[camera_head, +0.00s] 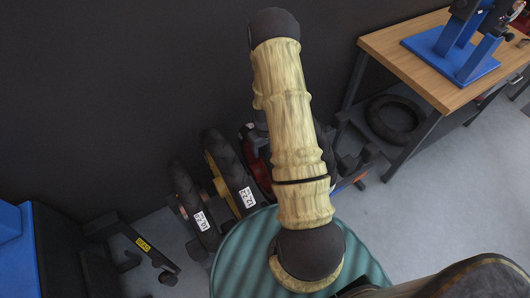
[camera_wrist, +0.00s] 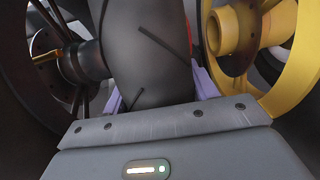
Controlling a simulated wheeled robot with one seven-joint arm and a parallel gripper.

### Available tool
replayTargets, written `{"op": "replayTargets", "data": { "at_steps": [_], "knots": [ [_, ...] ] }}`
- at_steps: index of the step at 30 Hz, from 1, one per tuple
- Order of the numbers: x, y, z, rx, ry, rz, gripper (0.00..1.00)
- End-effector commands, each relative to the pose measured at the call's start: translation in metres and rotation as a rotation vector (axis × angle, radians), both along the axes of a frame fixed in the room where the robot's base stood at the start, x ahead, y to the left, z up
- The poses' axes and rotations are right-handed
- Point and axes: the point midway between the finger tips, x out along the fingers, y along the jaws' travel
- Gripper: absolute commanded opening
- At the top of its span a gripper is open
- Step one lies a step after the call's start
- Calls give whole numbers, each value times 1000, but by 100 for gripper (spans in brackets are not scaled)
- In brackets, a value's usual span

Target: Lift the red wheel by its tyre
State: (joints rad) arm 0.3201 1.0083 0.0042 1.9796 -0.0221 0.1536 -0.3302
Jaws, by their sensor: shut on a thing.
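The red wheel (camera_head: 257,166) stands in the row of wheels in the head view, partly hidden behind my arm. In the wrist view a dark tyre (camera_wrist: 150,50) runs up between my jaws, and a sliver of red rim (camera_wrist: 188,30) shows at its right edge. My gripper (camera_wrist: 158,88) is shut on this tyre, with a pale lavender finger on each side. The fingertips are largely hidden by the tyre. In the head view my arm hides the gripper. I cannot tell whether the wheel is clear of its support.
A yellow wheel (camera_wrist: 285,60) is close on the right in the wrist view, and a dark-hubbed wheel (camera_wrist: 75,62) on the left. A wooden bench (camera_head: 420,70) with a loose tyre (camera_head: 395,118) beneath stands right. A teal round surface (camera_head: 240,262) lies near. A dark wall is behind.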

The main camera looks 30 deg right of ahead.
Motion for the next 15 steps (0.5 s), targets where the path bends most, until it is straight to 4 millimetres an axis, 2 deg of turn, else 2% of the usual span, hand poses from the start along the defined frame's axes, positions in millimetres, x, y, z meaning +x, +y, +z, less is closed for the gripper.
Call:
{"op": "replayTargets", "data": {
  "at_steps": [15],
  "knots": [
    [2, -1, 73, -3, -7, 0, 0]
  ]
}}
